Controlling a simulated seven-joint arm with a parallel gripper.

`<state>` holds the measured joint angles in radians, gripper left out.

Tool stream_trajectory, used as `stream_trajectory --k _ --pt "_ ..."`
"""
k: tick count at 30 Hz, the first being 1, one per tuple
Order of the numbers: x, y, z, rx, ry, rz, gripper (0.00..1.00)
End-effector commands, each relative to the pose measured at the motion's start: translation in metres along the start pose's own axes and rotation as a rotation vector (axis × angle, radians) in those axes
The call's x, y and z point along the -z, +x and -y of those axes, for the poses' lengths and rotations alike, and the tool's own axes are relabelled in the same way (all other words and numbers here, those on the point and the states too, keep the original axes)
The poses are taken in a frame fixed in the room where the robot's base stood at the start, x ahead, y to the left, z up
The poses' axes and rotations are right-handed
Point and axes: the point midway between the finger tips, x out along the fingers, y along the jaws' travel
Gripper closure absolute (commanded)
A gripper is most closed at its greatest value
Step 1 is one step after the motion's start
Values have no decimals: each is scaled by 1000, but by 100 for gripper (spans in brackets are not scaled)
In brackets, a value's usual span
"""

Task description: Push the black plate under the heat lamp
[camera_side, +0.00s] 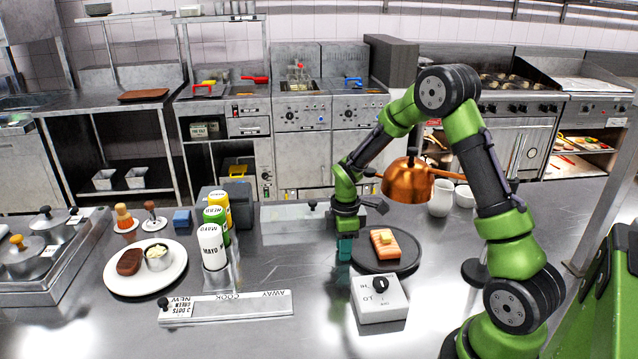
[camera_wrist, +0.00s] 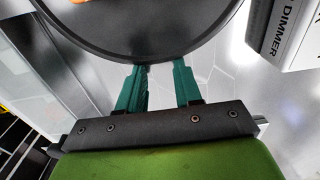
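The black plate (camera_side: 408,260) lies on the steel counter with an orange salmon piece (camera_side: 384,246) topped by a yellow pat. The copper heat lamp (camera_side: 408,181) hangs above and a little to the right of the plate in the side view. My gripper (camera_side: 344,250) is low at the plate's left edge, pointing down. In the wrist view the plate (camera_wrist: 150,35) fills the top, and my two teal fingers (camera_wrist: 160,85) stand apart at its rim with nothing between them. I cannot tell whether they touch the rim.
A white dimmer box (camera_side: 379,300) stands just in front of the plate. To the left are a long rail (camera_side: 235,307), sauce bottles (camera_side: 212,247) and a white plate (camera_side: 120,280) with food. A white jug (camera_side: 440,198) stands behind right. The counter between the bottles and my gripper is clear.

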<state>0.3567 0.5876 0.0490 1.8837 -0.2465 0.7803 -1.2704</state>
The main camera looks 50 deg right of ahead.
Motion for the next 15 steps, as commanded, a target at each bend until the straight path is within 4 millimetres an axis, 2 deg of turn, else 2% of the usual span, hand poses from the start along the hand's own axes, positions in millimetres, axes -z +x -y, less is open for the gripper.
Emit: stream_trajectory --k 15 --pt "-35 0 0 0 1 0 66"
